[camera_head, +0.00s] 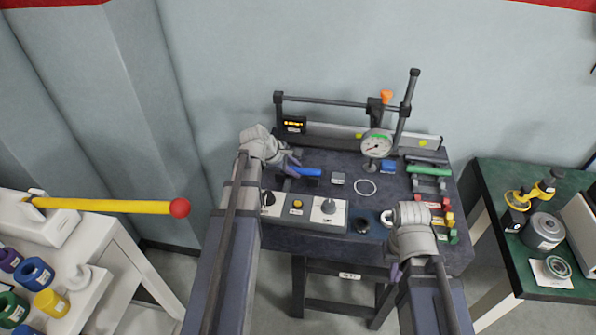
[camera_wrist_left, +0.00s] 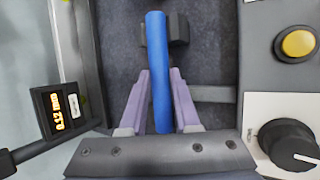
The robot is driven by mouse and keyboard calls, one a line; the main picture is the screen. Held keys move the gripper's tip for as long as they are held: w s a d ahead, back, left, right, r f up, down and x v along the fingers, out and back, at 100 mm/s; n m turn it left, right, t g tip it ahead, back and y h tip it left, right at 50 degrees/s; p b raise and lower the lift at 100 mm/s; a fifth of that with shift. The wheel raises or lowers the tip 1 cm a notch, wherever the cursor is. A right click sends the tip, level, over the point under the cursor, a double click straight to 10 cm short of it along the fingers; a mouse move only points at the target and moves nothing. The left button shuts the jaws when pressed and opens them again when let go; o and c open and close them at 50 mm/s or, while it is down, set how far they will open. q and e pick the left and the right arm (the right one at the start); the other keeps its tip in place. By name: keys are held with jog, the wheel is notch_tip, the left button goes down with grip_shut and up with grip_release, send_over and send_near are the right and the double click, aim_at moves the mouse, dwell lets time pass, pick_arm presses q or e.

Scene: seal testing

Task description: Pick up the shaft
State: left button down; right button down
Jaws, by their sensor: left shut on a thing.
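The blue shaft (camera_head: 307,172) lies at the left of the dark bench top, just right of my left gripper (camera_head: 291,163). In the left wrist view the blue shaft (camera_wrist_left: 157,50) runs lengthwise between the two purple fingers of my left gripper (camera_wrist_left: 159,75), which are shut on it. Its far end is beside a dark support block (camera_wrist_left: 179,28); whether it touches the block I cannot tell. My right gripper (camera_head: 396,271) hangs at the bench's front edge, mostly hidden by its own wrist, so its opening does not show.
A control box (camera_head: 312,212) with knobs stands in front of the shaft. A dial gauge (camera_head: 377,146) and a rail are behind. A white ring (camera_head: 365,187) lies mid-bench. A lit display (camera_wrist_left: 58,110) is close on the left gripper's side.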

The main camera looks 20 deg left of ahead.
pick_arm(q)
jog(key=shift+r, duration=0.15)
dwell(0.7)
notch_tip(320, 180, up, 10)
jog(key=p, duration=1)
